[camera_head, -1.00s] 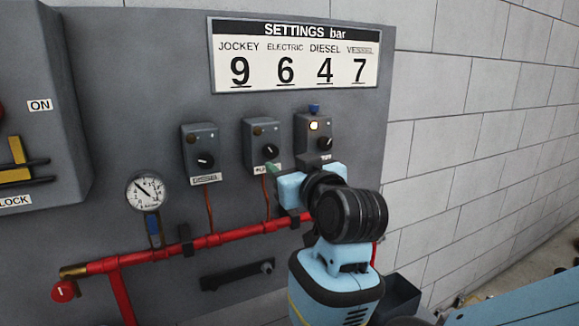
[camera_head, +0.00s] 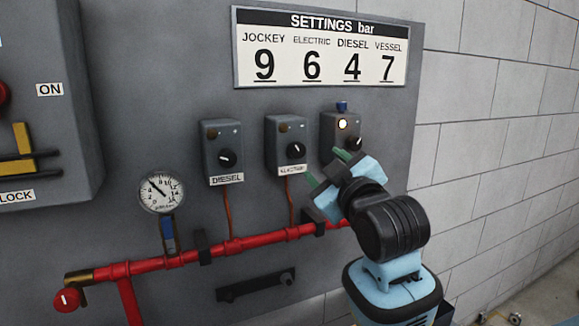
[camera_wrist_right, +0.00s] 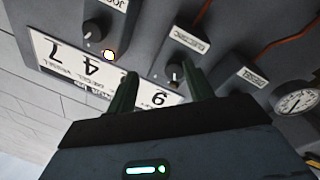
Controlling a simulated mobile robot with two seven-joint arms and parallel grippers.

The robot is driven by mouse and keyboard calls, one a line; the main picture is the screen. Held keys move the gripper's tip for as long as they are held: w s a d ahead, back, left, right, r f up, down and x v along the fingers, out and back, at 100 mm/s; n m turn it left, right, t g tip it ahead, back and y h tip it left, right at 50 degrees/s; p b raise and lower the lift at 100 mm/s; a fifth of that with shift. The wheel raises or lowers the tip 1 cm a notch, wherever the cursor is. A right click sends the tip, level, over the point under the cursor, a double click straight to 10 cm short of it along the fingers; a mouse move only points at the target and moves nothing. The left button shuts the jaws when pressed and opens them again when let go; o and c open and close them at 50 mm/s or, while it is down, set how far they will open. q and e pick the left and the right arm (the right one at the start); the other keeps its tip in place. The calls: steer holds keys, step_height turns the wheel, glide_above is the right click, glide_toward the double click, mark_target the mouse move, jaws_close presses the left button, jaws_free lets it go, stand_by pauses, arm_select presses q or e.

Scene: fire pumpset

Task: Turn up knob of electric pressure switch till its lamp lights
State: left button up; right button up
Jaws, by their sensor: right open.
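The electric pressure switch (camera_head: 287,147) is the middle grey box on the panel, labelled ELECTRIC. Its black knob (camera_head: 296,150) has a white mark, and its lamp (camera_head: 284,128) is dark amber, unlit. My right gripper (camera_head: 327,168) is open and empty, below and right of this box, its green fingers apart and pointing up-left. In the right wrist view, turned upside down, the electric switch's knob (camera_wrist_right: 174,74) shows beyond the fingers, near the right-hand one. No contact with it is visible. My left gripper is not in view.
The right-hand switch box (camera_head: 341,132) has a lit lamp (camera_head: 342,124); the DIESEL switch (camera_head: 222,150) is at the left. A settings sign (camera_head: 325,50) reads ELECTRIC 6. Below run a red pipe (camera_head: 265,240) and a gauge (camera_head: 161,192).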

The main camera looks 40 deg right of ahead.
arm_select(q)
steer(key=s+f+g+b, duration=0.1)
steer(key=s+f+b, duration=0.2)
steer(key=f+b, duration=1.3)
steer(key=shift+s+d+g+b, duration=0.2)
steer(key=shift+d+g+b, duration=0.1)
steer(key=shift+b, duration=0.1)
arm_select(e)
steer(key=a+n+t, duration=0.1)
steer(key=n, duration=0.9)
steer(key=f+n+t, duration=0.1)
steer(key=n, duration=0.9)
steer(key=a+f+n+t+y, duration=0.1)
steer(key=n+t, duration=0.1)
steer(key=n, duration=0.8)
steer(key=shift+s+a+n, duration=0.3)
steer(key=shift+a+n, duration=0.05)
steer(key=shift+n, duration=0.05)
steer(key=shift+r, duration=0.1)
